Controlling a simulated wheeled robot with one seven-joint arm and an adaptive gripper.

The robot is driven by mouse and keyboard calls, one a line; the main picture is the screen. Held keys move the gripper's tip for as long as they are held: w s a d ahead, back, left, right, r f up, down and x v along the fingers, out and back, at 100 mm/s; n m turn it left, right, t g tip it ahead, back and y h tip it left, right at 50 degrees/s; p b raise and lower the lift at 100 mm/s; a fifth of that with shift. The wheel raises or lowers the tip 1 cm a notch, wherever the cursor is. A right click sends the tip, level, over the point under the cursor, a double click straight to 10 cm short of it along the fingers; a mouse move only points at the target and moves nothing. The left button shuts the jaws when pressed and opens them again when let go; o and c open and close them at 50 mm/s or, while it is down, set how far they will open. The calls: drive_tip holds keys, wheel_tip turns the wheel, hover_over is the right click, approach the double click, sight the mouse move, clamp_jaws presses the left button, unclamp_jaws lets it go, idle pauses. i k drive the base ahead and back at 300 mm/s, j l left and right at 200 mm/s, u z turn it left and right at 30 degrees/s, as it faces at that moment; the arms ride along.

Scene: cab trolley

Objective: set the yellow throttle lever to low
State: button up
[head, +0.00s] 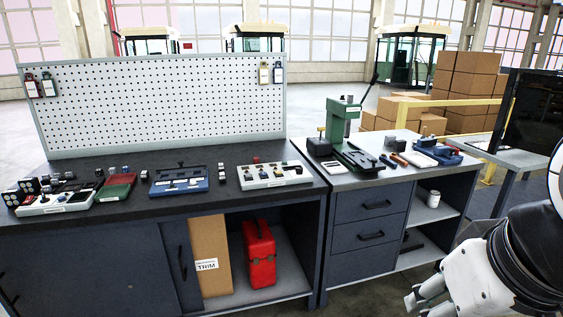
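I cannot make out a yellow throttle lever for certain. A small yellow part (321,130) shows beside the green press (343,122) on the right bench.
A pegboard (165,103) stands behind the left bench. Hand tools and a blue vise-like device (440,154) lie on the right bench. A red can (259,254) and a cardboard piece (209,255) sit below. A monitor (533,113) stands at the right edge.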

sight(321, 129)
drive_tip(key=i+l, duration=0.1)
drive_tip(key=i, duration=0.55)
drive_tip(key=i+l, duration=0.1)
drive_tip(key=i, duration=0.6)
drive_tip(key=i+j+z, duration=0.15)
drive_tip(key=i+z, duration=0.2)
drive_tip(key=i+j+z, duration=0.3)
drive_tip(key=i, duration=0.15)
